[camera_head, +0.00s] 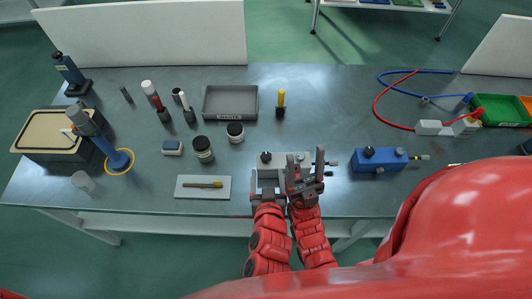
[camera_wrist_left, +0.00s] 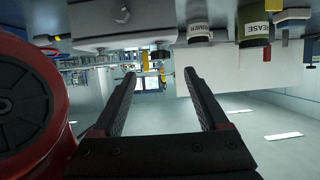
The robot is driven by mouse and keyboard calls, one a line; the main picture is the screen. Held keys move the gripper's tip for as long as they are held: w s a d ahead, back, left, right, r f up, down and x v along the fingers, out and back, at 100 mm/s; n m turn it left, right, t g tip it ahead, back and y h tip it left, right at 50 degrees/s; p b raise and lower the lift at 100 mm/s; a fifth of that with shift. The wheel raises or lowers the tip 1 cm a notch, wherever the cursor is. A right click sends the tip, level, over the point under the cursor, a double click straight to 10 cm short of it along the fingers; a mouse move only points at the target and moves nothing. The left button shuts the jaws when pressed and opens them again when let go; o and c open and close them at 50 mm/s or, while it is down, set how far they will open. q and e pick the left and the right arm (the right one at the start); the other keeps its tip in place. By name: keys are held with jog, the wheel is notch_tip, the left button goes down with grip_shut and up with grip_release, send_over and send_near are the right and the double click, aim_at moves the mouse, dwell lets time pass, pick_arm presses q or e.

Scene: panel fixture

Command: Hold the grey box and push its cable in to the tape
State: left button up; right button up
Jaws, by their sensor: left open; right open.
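The light grey box (camera_head: 292,158) with a dark knob on top sits near the front edge of the bench in the head view. A short dark-tipped cable end (camera_head: 332,163) shows at its right side; the tape is too small to make out. My left gripper (camera_head: 266,180) is open at the front left of the box, low beside it. My right gripper (camera_head: 305,174) is open with its fingers raised, in front of the box's right part and hiding some of it. In the left wrist view my left gripper's fingers (camera_wrist_left: 160,95) are spread with nothing between them.
A blue box (camera_head: 380,161) with a yellow-marked cable end stands to the right. A white plate with a brush (camera_head: 203,193) and jars (camera_head: 203,148) lie to the left. A grey tray (camera_head: 230,101) is behind. Red and blue hoses (camera_head: 378,100) are at the back right.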

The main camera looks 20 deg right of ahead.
aim_at(266, 153)
pick_arm(q)
jog(key=x, duration=1.2)
jog(key=shift+w+b, duration=0.35)
jog(key=shift+b, duration=0.05)
grip_shut()
dwell(1.5)
